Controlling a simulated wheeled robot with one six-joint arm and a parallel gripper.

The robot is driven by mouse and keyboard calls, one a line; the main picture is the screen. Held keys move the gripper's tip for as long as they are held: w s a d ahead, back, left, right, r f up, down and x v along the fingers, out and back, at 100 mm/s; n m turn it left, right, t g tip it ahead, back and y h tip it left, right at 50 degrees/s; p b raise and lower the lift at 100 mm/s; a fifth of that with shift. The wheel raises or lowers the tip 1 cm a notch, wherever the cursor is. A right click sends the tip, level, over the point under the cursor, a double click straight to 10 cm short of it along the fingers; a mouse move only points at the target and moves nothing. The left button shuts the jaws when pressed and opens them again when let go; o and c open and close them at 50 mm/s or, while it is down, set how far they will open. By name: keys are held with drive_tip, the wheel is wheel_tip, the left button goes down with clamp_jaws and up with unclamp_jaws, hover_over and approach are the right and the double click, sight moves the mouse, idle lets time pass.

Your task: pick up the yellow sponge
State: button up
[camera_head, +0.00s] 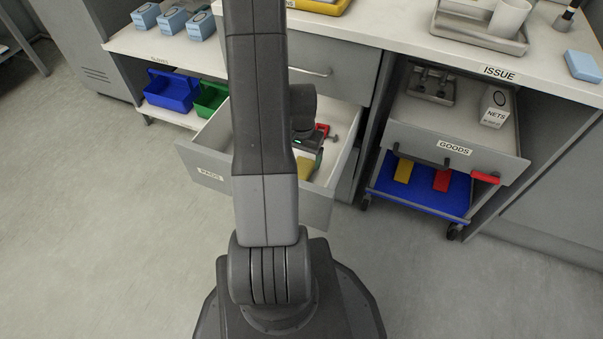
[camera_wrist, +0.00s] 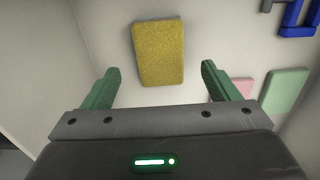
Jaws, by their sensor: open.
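The yellow sponge (camera_wrist: 159,52) lies flat on the pale floor of an open drawer (camera_head: 203,172). In the wrist view it sits between and slightly beyond my fingertips, with a gap on each side. In the head view a yellowish patch (camera_head: 304,170) shows beside my arm, partly hidden by it. My gripper (camera_wrist: 158,70) has two green fingers spread wide, and nothing is held. In the head view it is down inside the drawer, mostly behind my arm.
A green pad (camera_wrist: 286,91), a pink pad (camera_wrist: 241,85) and a blue object (camera_wrist: 297,22) lie to the right of the sponge. Drawer walls stand around my gripper. A goods cart (camera_head: 457,137) stands right of the drawer, with a yellow piece (camera_head: 404,170) on its lower blue tray.

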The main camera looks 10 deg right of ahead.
sight(302, 168)
wheel_tip(302, 168, down, 6)
drive_tip(key=shift+r+b, duration=0.1)
drive_tip(key=shift+b, duration=1)
drive_tip(key=c, duration=1.1)
